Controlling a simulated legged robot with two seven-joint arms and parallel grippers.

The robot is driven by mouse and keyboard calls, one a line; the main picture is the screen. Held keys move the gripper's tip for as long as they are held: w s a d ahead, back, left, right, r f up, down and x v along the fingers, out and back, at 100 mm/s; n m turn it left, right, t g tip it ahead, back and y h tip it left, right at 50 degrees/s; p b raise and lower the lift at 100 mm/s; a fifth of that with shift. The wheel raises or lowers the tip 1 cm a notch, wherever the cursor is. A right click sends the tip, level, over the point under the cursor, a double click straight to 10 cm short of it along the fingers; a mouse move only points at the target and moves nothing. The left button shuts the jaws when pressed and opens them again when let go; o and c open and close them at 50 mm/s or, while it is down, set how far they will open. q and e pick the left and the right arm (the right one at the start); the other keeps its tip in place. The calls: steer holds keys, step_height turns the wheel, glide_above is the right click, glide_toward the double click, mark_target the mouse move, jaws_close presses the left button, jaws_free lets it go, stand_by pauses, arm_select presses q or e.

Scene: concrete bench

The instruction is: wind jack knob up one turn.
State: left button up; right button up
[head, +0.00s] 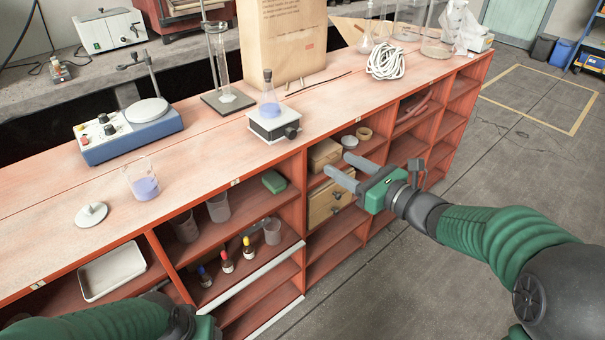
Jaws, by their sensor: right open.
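The lab jack (265,126) is a small white block on the red bench top. Its dark knob (292,131) is on its right side. A conical flask (269,106) with blue liquid and a dark stopper stands upright on the jack. My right gripper (336,163) is open and empty, with two grey fingers pointing up and left. It appears in front of the bench, right of and below the knob, and apart from it. My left gripper (205,328) shows only as a green part at the bottom edge. Its fingers cannot be made out.
A stand with a glass cylinder (221,75) and a paper bag (290,45) are behind the jack. A blue stirrer (125,130) and a beaker (142,182) are at left. Coiled white rope (385,62) lies at right. Open shelves (225,232) hold bottles and boxes below.

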steer(key=f+b, duration=0.1)
steer(key=f, duration=0.1)
steer(key=t+b, duration=0.1)
steer(key=b, duration=0.1)
glide_toward(293, 136)
steer(key=shift+n, duration=0.3)
steer(key=x, duration=0.8)
arm_select(q)
steer(key=x, duration=0.2)
steer(key=s+x, duration=0.1)
steer(key=x, duration=0.2)
steer(key=shift+f, duration=0.15)
arm_select(e)
steer(key=shift+r, duration=0.1)
arm_select(q)
steer(key=shift+f, duration=0.1)
arm_select(e)
jaws_close()
